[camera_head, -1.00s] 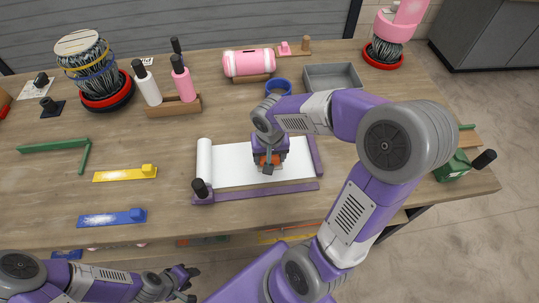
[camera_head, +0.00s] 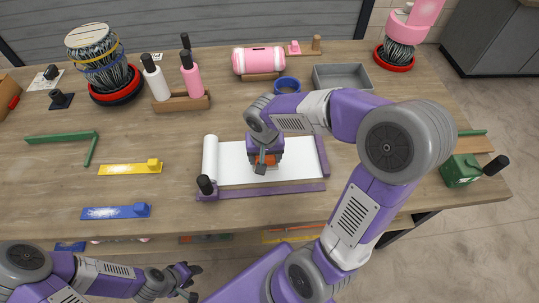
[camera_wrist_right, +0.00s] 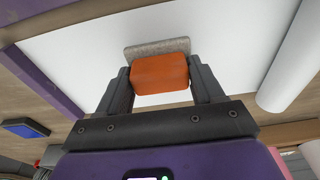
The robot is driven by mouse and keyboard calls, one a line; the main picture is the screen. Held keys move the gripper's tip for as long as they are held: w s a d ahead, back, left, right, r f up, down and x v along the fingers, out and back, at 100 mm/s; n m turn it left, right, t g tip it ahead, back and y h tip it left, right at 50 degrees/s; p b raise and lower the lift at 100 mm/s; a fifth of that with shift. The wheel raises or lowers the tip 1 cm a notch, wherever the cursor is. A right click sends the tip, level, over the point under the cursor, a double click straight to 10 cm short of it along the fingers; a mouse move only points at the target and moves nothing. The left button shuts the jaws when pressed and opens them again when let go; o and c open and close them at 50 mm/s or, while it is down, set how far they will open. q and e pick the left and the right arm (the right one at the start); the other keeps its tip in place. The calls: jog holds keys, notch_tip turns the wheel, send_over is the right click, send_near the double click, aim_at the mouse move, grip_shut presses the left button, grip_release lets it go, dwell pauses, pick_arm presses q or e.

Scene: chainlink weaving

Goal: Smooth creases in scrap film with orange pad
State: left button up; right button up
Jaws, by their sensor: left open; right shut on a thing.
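A white sheet of scrap film (camera_head: 300,163) lies on the table inside a purple frame (camera_head: 262,190), with a white roll (camera_head: 210,158) at its left end. My right gripper (camera_head: 264,166) is over the left-middle of the film, shut on the orange pad. The orange pad (camera_wrist_right: 160,74) sits between its fingers in the right wrist view, with a grey layer (camera_wrist_right: 157,47) on its far side. It looks to be on or just above the film; I cannot tell contact. No creases can be made out. My left gripper (camera_head: 187,276) is open and empty, in front of the table.
A yellow tool (camera_head: 130,168), a blue tool (camera_head: 116,211) and a green angle piece (camera_head: 75,138) lie left of the film. A rack with bottles (camera_head: 181,103), a blue ring (camera_head: 287,84) and a grey tray (camera_head: 342,77) stand behind. A green box (camera_head: 461,170) is at right.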

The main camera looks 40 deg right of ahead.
jog(key=shift+w+a+f, duration=0.1)
jog(key=shift+w+a, duration=0.2)
jog(key=shift+a, duration=0.25)
jog(key=shift+w+a+r+b, duration=0.2)
jog(key=shift+w+a, duration=0.25)
jog(key=shift+a, duration=0.25)
jog(key=shift+w+a+r+b, duration=0.1)
jog(key=shift+w+a+b, duration=0.1)
jog(key=shift+w+a, duration=0.4)
jog(key=shift+s+a, duration=0.1)
jog(key=shift+s, duration=0.05)
jog(key=shift+f, duration=0.25)
jog(key=shift+s+r, duration=0.1)
jog(key=shift+s+d, duration=0.35)
jog(key=shift+d, duration=0.35)
jog(key=shift+s+d, duration=0.4)
jog(key=shift+d, duration=0.25)
jog(key=shift+s+d, duration=0.4)
jog(key=shift+d, duration=0.2)
jog(key=shift+s+d, duration=0.4)
jog(key=shift+d, duration=0.3)
jog(key=shift+s+d, duration=0.4)
jog(key=shift+d, duration=0.3)
